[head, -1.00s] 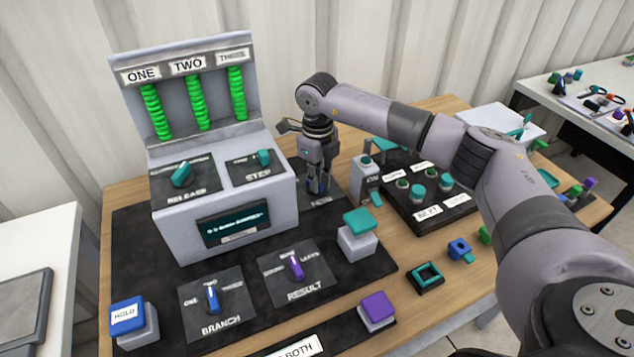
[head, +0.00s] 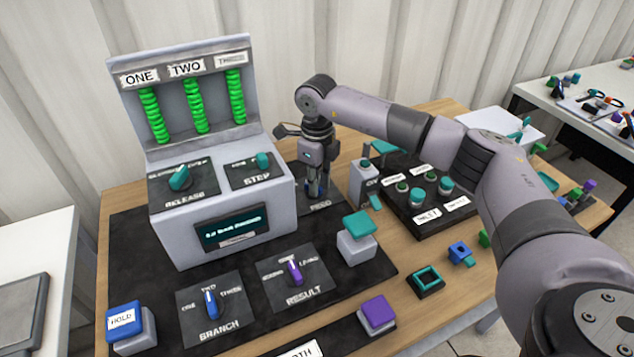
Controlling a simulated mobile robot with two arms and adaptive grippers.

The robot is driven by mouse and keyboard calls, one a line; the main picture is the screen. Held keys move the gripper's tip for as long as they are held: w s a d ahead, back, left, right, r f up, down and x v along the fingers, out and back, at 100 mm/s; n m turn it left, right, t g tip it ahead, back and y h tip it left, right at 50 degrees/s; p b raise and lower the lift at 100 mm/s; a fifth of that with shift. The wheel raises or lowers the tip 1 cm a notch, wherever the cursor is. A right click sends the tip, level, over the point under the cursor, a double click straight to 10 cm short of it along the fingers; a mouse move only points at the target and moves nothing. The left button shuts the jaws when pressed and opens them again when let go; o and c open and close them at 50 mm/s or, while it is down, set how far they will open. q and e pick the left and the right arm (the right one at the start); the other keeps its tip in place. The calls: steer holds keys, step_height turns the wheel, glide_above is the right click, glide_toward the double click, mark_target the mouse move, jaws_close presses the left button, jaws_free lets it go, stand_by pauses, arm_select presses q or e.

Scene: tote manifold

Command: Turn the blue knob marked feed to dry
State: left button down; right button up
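My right gripper (head: 316,188) points straight down at a small dark panel (head: 330,198) just right of the grey console. The panel's label seems to read FEED but is small and blurred. The gripper's fingers are right at the panel and cover the knob there, so I cannot see the knob's pointer or which mark it faces. I cannot tell whether the fingers are closed on it. My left gripper is not in view.
The grey console (head: 220,205) with a small screen (head: 231,228) stands directly left of the gripper. A grey post with a teal lever (head: 365,182) stands close on its right. Branch knob (head: 211,304), result knob (head: 295,271) and a teal-topped block (head: 358,225) are in front.

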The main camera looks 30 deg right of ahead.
steer(key=shift+o, duration=1.4)
step_height(320, 180, up, 12)
